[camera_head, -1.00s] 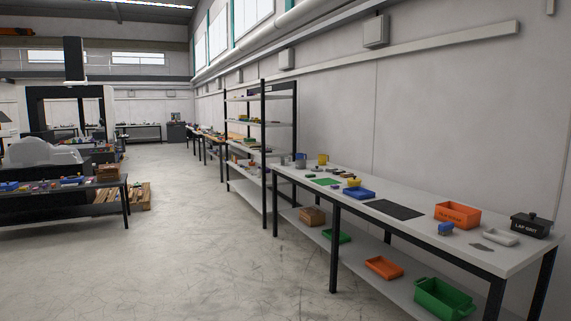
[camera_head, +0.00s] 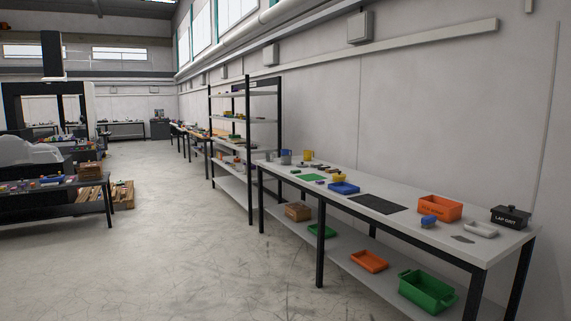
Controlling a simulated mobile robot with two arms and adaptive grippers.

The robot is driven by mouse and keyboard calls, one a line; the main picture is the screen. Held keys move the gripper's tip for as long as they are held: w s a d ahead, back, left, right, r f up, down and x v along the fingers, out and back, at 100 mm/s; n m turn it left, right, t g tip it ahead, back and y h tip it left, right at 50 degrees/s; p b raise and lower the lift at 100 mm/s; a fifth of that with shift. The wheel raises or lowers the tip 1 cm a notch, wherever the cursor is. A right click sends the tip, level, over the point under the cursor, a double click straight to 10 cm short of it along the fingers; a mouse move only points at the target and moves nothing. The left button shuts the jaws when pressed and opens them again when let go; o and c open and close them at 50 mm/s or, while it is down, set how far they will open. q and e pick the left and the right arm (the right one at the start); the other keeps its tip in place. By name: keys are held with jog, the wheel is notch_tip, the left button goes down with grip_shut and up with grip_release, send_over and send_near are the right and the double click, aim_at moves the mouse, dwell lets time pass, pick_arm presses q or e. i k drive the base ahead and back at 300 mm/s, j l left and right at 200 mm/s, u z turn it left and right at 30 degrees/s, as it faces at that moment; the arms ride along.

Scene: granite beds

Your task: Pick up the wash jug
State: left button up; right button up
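A grey jug-like vessel (camera_head: 286,157) and a yellow vessel (camera_head: 308,155) stand at the far end of the long workbench (camera_head: 400,198) on the right. They are small in the view, and I cannot tell for certain which is the wash jug. Neither of my grippers is in view.
The bench also holds a blue tray (camera_head: 344,188), a black mat (camera_head: 377,204), an orange bin (camera_head: 440,207) and a black box (camera_head: 511,216). Its lower shelf carries a green crate (camera_head: 428,291). A shelf rack (camera_head: 247,150) stands beyond. The floor (camera_head: 170,260) left of the bench is clear.

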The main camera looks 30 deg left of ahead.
aim_at(269, 155)
jog(key=i+j+u, duration=0.65)
jog(key=i, duration=0.15)
jog(key=i+j+u, duration=0.2)
jog(key=i+u, duration=0.5)
jog(key=i, duration=4.3)
jog(key=i+j+z, duration=0.2)
jog(key=i, duration=0.25)
jog(key=i+z, duration=0.2)
jog(key=i, duration=0.3)
jog(key=i+j+z, duration=0.15)
jog(key=i+j, duration=0.15)
jog(key=i, duration=0.15)
